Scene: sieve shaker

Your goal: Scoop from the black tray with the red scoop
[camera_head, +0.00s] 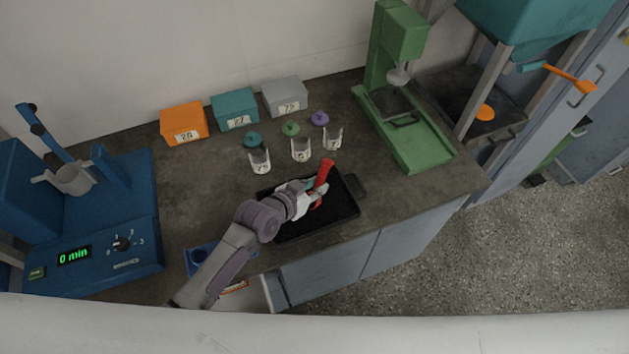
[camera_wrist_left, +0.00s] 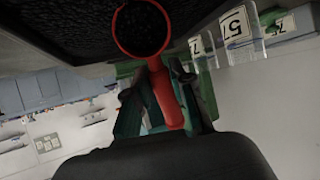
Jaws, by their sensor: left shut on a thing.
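The black tray (camera_head: 342,214) lies on the dark counter near its front edge, with dark material in it. My left gripper (camera_head: 313,194) is above the tray and shut on the red scoop (camera_head: 324,172). In the left wrist view the scoop's handle (camera_wrist_left: 164,95) runs between my gripper's fingers (camera_wrist_left: 160,112). Its round bowl (camera_wrist_left: 141,28) appears in front of the tray's dark contents (camera_wrist_left: 70,25), with dark material seen inside its ring. I cannot tell whether the bowl touches the contents. My right gripper is not in view.
Clear cups (camera_head: 300,150) and coloured lids (camera_head: 291,129) stand behind the tray. Orange (camera_head: 184,122), teal (camera_head: 235,109) and grey (camera_head: 285,96) boxes line the wall. A blue machine (camera_head: 110,240) is at left, a green stand (camera_head: 420,150) at right.

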